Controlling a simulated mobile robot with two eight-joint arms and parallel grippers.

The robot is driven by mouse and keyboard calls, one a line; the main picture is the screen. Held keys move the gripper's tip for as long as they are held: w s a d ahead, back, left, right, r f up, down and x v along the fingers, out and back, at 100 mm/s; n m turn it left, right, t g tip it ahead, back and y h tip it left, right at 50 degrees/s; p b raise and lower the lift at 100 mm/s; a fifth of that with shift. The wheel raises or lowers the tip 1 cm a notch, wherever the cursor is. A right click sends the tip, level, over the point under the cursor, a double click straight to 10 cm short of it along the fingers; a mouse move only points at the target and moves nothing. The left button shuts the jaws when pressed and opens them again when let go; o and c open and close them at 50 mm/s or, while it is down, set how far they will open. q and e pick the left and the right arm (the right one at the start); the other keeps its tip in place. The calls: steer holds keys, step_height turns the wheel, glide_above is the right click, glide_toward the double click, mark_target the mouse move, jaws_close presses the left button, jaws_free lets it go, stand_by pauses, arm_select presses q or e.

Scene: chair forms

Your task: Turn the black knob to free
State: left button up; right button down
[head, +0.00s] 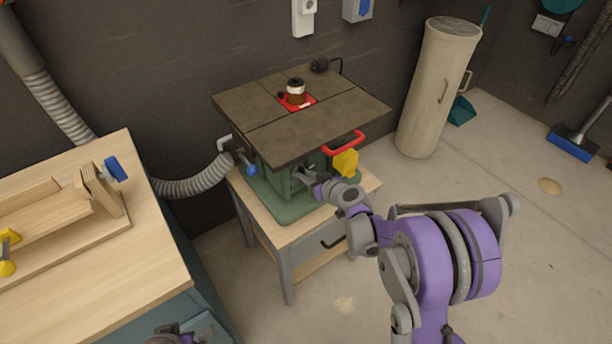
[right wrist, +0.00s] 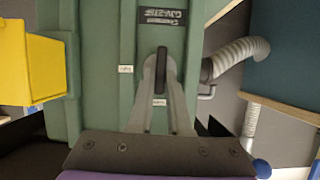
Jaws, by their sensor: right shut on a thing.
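The black knob (right wrist: 162,66) is on the green front of the machine cabinet (right wrist: 105,40) in the right wrist view. It is an elongated bar, lying along the vertical of that picture. My right gripper (right wrist: 162,82) is shut on it, one finger on each side. Two small white labels lie near the knob, one left of it (right wrist: 125,69) and one at its lower end (right wrist: 159,102); their words are too small to read. In the head view my right gripper (head: 307,176) reaches the cabinet under the tabletop and hides the knob. A grey part, probably my left gripper (head: 172,336), shows at the bottom edge.
The dark machine tabletop (head: 320,125) overhangs the cabinet, with a red handle (head: 344,143) and a yellow box (head: 346,163) close to my right gripper. A grey hose (head: 195,185) runs to the cabinet's left. A wooden workbench (head: 100,270) stands left. The floor at right is mostly clear.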

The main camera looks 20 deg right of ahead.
steer(key=m+y+b, duration=0.2)
steer(key=m, duration=0.2)
steer(key=d+f+m+y+b, duration=0.1)
steer(key=m+y+b, duration=0.1)
steer(key=m, duration=0.2)
steer(key=m+y+b, duration=0.2)
steer(key=m+y, duration=0.1)
steer(key=m, duration=0.2)
steer(key=shift+w+d+f+t, duration=0.2)
steer(key=shift+w+f+t, duration=0.05)
steer(key=shift+f+t, duration=0.05)
stand_by(0.3)
steer(key=shift+b, duration=0.35)
steer(key=c, duration=0.9)
jaws_free()
steer(key=shift+o, duration=0.2)
steer(key=v, duration=1)
steer(key=shift+s+d+p, duration=0.25)
steer(key=shift+d+p, duration=0.05)
steer(key=shift+p, duration=0.05)
